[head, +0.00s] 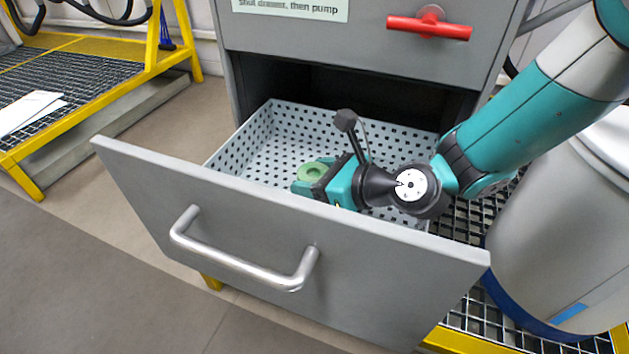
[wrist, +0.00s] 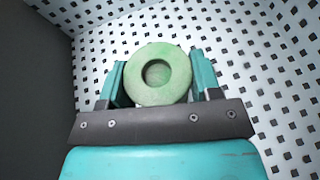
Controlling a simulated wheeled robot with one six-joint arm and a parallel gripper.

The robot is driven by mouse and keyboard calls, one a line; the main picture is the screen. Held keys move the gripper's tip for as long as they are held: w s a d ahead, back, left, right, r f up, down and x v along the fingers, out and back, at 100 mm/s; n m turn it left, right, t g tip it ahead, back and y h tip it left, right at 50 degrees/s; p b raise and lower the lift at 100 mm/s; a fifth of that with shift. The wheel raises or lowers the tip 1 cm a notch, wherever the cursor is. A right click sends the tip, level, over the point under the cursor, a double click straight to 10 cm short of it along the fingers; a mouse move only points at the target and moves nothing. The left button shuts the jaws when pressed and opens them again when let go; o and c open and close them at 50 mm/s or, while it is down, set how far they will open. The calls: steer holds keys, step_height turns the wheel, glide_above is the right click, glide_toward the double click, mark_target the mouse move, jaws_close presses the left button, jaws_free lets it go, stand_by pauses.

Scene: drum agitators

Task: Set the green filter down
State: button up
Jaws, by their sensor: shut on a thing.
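The green filter (head: 313,171) is a pale green ring with a round hole. My gripper (head: 307,181) is inside the open drawer and shut on it. In the wrist view the green filter (wrist: 159,74) sits between the two teal fingers of my gripper (wrist: 160,76), one on each side. The perforated white tray (head: 259,150) in the drawer lies behind and around it. I cannot tell whether the filter touches the tray floor.
The grey drawer front (head: 270,225) with its metal handle (head: 243,255) stands near my gripper. A red handle (head: 429,24) is on the cabinet above. A drum (head: 560,220) stands at the right. Free tray floor shows left of the filter.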

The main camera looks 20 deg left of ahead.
steer(key=shift+f, duration=0.1)
steer(key=o, duration=0.9)
steer(key=shift+d+r, duration=0.3)
steer(key=shift+d, duration=0.05)
steer(key=p+v, duration=0.3)
steer(key=v, duration=0.8)
steer(key=shift+s+d+p, duration=0.1)
steer(key=shift+p, duration=0.2)
